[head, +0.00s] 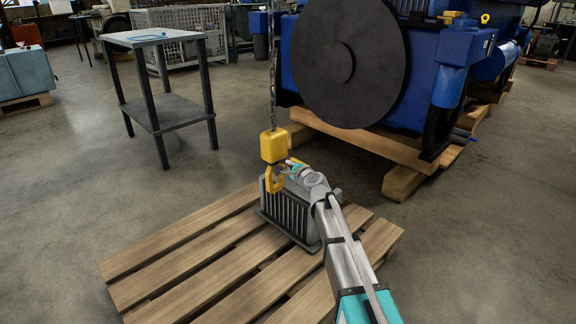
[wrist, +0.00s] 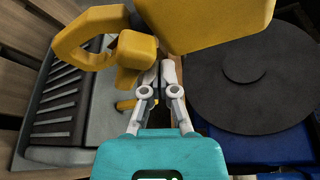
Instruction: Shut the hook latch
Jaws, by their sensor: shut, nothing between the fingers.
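The yellow hook (head: 273,181) hangs from its yellow block (head: 274,146) on a chain, above a grey finned housing (head: 290,214). In the wrist view the hook (wrist: 80,38) curves to the left and its block (wrist: 205,22) fills the top. A yellow piece (wrist: 137,50) at the hook's opening may be the latch; I cannot tell whether it is open or closed. My gripper (wrist: 160,68) is shut and empty, its tips right beside this piece. Contact cannot be made out. In the head view my gripper (head: 287,168) is at the hook's right side.
The finned housing stands on a wooden pallet (head: 180,262). A large blue engine (head: 455,75) with a dark round disc (head: 347,60) sits on timbers behind. A small table (head: 152,38) stands at the left. The chain (head: 272,80) rises from the block. Floor left of the pallet is clear.

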